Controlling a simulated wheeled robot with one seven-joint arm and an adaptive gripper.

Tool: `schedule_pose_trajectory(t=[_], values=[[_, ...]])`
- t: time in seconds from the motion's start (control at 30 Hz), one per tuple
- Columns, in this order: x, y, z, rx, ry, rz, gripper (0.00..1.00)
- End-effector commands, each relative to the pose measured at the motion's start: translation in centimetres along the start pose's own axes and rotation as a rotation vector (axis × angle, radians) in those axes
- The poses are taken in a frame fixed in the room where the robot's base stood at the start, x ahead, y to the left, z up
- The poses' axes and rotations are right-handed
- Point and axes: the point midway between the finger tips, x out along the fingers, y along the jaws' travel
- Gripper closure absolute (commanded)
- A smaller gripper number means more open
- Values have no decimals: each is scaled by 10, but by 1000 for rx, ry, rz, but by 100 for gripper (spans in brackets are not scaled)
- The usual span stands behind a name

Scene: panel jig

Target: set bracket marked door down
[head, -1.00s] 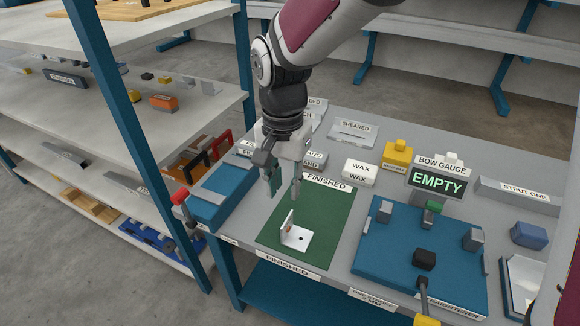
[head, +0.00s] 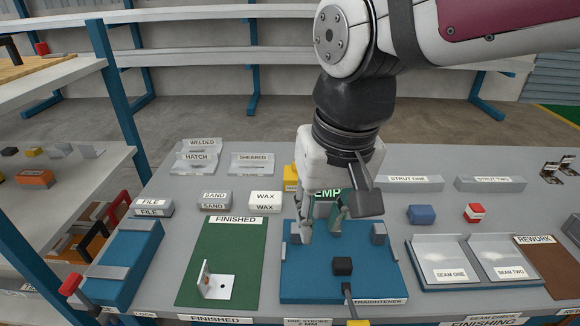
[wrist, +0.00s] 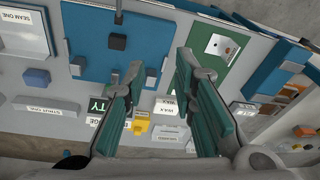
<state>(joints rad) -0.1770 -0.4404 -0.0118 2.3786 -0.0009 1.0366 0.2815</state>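A white L-shaped bracket (head: 218,288) rests on the green mat labelled FINISHED (head: 232,243). One flange lies flat, with a dark hole, and the other stands up at its left with an orange-brown spot. No door mark is readable on it. The bracket also shows small on the mat in the wrist view (wrist: 214,42). My gripper (head: 321,228) is open and empty, to the right of the mat and over the back of the blue straightener (head: 310,287). Its green-padded fingers are spread apart in the wrist view (wrist: 160,66), with nothing between them.
SAND (head: 215,199) and WAX (head: 265,201) blocks stand behind the mat. My gripper partly hides the EMPTY sign (head: 328,193). Seam plates (head: 447,262) and a brown REWORK mat (head: 552,265) lie right.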

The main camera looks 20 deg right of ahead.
Motion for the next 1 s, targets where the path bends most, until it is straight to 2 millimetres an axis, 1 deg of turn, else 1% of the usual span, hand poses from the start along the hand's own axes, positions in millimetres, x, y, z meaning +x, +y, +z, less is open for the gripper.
schedule_pose_trajectory(t=[0.03,0.1,0.2,0.33,0.47,0.7,0.77,0.87,1.0], values=[[-5,14,15,-11,22,1,75],[-7,27,33,-39,41,4,75],[-7,41,54,-72,61,11,75],[-6,49,70,-101,77,18,75],[-5,52,75,-112,81,21,75],[-5,52,75,-113,81,21,75],[-9,52,75,-113,85,21,75],[-25,51,73,-115,107,22,75],[-54,50,69,-118,158,24,75]])
